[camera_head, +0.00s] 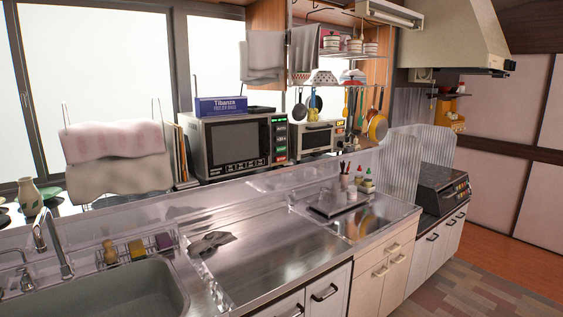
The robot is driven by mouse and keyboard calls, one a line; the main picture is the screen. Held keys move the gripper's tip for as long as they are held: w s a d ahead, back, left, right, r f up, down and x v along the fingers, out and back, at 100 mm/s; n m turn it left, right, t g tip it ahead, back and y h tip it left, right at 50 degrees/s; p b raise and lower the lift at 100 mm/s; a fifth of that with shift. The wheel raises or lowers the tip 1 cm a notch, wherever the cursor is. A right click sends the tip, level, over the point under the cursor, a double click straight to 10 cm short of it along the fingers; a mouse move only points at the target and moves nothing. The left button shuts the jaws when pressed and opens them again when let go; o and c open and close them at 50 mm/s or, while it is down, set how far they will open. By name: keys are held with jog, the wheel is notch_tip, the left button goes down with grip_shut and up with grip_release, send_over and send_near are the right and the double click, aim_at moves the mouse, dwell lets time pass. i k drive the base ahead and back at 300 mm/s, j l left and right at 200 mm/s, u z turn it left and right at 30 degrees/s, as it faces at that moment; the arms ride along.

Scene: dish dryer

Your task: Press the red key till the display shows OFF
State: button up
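A steel microwave-like appliance (236,141) stands on the back ledge, with a dark door window. Its control panel (280,140) on the right side has green-lit and dark keys, and a small red key (281,160) shows low on it. The panel text is too small to read. To its right, a smaller oven-like appliance (312,138) has a small lit orange display (340,125) beside it, also unreadable. I cannot tell which display belongs to the task. My gripper is not in view.
A sink (110,290) with a tap (50,240) is at the left. A tray with bottles (340,200) stands right. Utensils (365,112) hang behind.

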aim_at(283, 157)
jog(key=i+z, duration=0.2)
jog(key=i, duration=0.25)
jog(key=i+z, duration=0.15)
jog(key=i, duration=0.3)
jog(key=i+j+z, duration=0.2)
jog(key=i, duration=0.25)
jog(key=i+j+z, duration=0.15)
jog(key=i, duration=0.3)
jog(key=i+j+z, duration=0.2)
jog(key=i, duration=0.25)
